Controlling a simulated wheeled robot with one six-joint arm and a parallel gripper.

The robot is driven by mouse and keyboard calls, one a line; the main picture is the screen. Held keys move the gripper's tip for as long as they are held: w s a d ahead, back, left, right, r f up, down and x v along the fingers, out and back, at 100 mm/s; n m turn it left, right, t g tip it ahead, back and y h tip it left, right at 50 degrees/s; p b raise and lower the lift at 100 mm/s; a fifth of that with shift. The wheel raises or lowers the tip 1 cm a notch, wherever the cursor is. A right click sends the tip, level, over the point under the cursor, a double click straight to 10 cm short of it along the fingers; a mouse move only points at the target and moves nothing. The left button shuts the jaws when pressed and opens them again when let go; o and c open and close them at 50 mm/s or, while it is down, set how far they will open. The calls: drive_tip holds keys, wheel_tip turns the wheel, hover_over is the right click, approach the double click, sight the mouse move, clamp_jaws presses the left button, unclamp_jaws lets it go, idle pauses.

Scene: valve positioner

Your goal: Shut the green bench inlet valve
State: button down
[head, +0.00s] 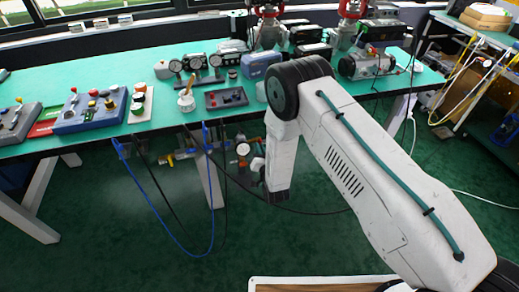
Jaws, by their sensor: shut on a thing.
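Piping with small valves (190,152) runs under the front edge of the green-topped bench (120,145). A yellow handle (180,156) shows at its left, and a round gauge (242,148) stands at its right end. The green inlet valve's handle is too small and covered to make out clearly. My arm comes in from the lower right, and its wrist hangs down in front of the bench. My gripper (256,166) is low beside the gauge, mostly hidden by the wrist. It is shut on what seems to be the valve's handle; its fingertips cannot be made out.
Blue and black hoses (180,235) hang in loops under the bench. On the bench stand a blue control box (92,110), gauges (195,63) and a dark tray (226,98). A bench leg (210,180) stands behind the piping. The green floor in front is largely clear.

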drive_tip(key=n, duration=0.4)
drive_tip(key=shift+n, duration=0.4)
idle(0.4)
drive_tip(key=c, duration=1.5)
unclamp_jaws()
drive_tip(key=shift+s, duration=0.15)
drive_tip(key=v, duration=0.7)
drive_tip(key=shift+s+d, duration=0.1)
drive_tip(key=shift+s, duration=0.2)
